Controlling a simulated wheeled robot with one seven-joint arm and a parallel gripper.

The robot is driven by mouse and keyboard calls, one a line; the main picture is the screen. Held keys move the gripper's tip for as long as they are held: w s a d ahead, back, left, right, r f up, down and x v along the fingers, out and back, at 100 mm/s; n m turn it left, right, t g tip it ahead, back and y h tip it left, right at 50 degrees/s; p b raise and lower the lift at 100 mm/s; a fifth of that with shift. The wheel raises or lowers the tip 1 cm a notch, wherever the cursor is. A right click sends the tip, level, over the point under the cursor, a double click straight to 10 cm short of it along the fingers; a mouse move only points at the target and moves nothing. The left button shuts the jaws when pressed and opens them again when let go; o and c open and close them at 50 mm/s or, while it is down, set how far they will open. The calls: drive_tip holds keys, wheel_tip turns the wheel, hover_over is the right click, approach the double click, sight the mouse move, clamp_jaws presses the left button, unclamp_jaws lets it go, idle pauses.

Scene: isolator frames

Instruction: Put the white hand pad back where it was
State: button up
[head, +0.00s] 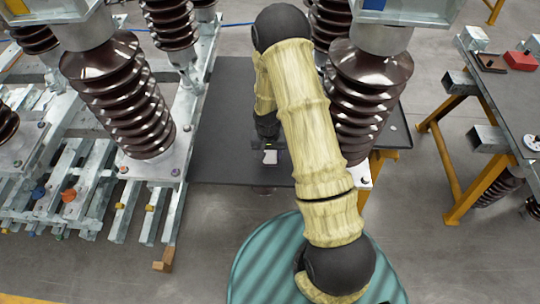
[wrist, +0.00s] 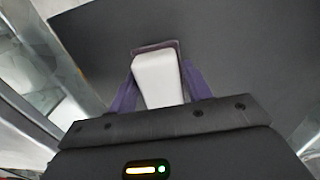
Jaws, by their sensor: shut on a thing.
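The white hand pad (wrist: 158,80) is a pale block between the two purple fingers of my gripper (wrist: 157,52) in the wrist view. My gripper is shut on it. In the head view the pad (head: 270,157) shows as a small white patch below the end of my arm, over a dark flat top (head: 222,140). I cannot tell whether the pad touches that top or hangs above it. My arm hides part of the top and most of the gripper.
Brown ribbed insulators (head: 118,92) on metal frames stand at the left, and another ribbed insulator (head: 368,95) is close right of my arm. At the right is a yellow-legged bench (head: 515,105) with a red box (head: 520,61). The dark top's left part is clear.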

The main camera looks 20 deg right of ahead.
sight(269, 152)
drive_tip(key=shift+f, duration=1.05)
drive_tip(key=shift+f, duration=0.1)
drive_tip(key=o, duration=0.9)
drive_tip(key=shift+o, duration=0.2)
drive_tip(key=shift+w, duration=0.1)
drive_tip(key=shift+w+a+r, duration=0.1)
drive_tip(key=shift+r, duration=0.5)
wheel_tip(269, 152, up, 11)
drive_tip(key=shift+a+r+b, duration=0.1)
drive_tip(key=shift+a+b, duration=0.05)
drive_tip(key=shift+b, duration=0.5)
